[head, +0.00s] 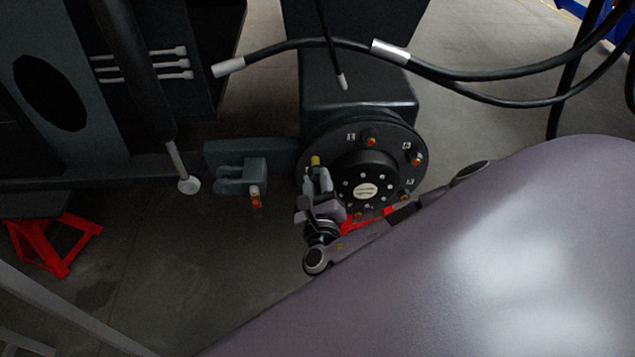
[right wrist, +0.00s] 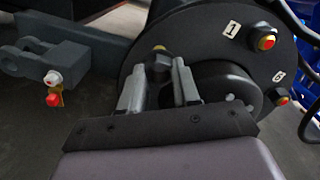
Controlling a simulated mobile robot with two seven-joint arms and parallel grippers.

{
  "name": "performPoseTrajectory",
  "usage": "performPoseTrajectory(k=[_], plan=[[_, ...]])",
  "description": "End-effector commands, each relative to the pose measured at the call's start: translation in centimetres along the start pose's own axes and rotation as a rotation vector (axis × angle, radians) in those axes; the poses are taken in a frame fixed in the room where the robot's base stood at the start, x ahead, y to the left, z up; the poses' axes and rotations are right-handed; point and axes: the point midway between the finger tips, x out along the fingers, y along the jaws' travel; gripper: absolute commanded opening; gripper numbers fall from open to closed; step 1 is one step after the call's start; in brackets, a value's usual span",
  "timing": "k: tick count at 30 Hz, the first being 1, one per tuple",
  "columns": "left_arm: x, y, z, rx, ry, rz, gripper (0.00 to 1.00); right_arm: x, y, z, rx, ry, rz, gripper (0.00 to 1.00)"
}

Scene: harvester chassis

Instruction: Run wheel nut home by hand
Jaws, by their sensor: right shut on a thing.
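The round black wheel hub (head: 339,137) faces me in the middle of the head view, with a raised centre and several studs around its rim. My right gripper (head: 317,174) is at the hub's left side. In the right wrist view its two grey fingers (right wrist: 160,82) stand either side of a dark wheel nut (right wrist: 160,66), and it is shut on it. A brass-yellow stud end (right wrist: 158,48) shows just beyond the nut. How far the nut sits on its thread cannot be told. My left gripper is not in view.
Other studs with orange-red tips (right wrist: 266,42) carry number labels. A grey clevis bracket (head: 232,172) stands left of the hub. Black hoses (head: 480,75) cross above. A red stand (head: 52,243) is on the floor at the left. Open floor lies below the bracket.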

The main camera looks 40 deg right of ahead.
Motion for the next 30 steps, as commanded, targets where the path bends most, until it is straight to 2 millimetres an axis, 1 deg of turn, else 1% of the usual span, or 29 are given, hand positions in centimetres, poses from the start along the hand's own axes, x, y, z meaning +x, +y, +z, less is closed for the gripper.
performPoseTrajectory(k=[8,30], plan=[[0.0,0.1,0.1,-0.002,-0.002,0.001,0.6,0.1,0.0,0.0,0.0,-0.001,-0.001,0.0],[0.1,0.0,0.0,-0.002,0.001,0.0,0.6,2.0,0.0,0.0,0.001,-0.001,0.0,0.0]])
